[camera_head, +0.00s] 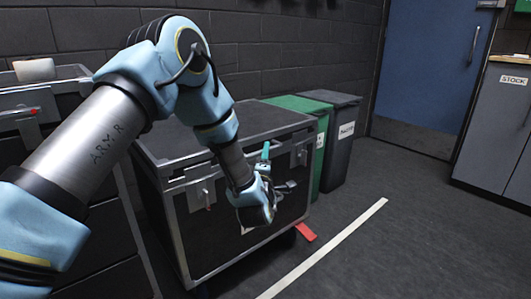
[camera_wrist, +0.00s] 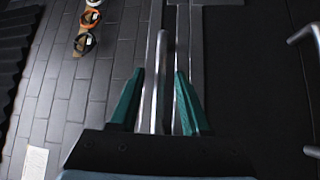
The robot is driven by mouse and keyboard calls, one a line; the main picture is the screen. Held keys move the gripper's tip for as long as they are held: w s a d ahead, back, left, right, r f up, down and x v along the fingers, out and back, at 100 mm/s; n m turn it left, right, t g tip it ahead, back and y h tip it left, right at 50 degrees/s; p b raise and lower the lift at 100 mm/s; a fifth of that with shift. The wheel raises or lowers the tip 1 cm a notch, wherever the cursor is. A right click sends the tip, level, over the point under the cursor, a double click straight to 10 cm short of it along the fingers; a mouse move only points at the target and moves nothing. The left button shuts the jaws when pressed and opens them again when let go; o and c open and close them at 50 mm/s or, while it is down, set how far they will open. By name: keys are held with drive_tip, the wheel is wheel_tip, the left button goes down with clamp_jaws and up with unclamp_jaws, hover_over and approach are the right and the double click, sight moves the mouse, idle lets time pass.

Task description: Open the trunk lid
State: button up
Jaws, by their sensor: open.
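The trunk is a dark case with metal edges, and its lid (camera_head: 225,128) lies flat and shut in the head view. A latch (camera_head: 201,194) shows on the left of its front face. My gripper (camera_head: 266,156) is in front of the trunk's front face, near the right part of the lid's front edge. In the wrist view my gripper (camera_wrist: 158,74) is open, with its two teal fingers apart. A thin grey bar (camera_wrist: 158,50) shows between the fingers; I cannot tell whether they touch it. My forearm and hand hide part of the trunk's front.
A green bin (camera_head: 309,108) and a dark bin (camera_head: 345,128) stand right of the trunk. A dark drawer cabinet (camera_head: 75,258) is at the left. A red piece (camera_head: 306,231) and a white line (camera_head: 335,242) are on the floor. The floor at the right is clear.

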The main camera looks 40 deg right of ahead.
drive_tip(key=shift+x, duration=1.25)
clamp_jaws()
idle(0.5)
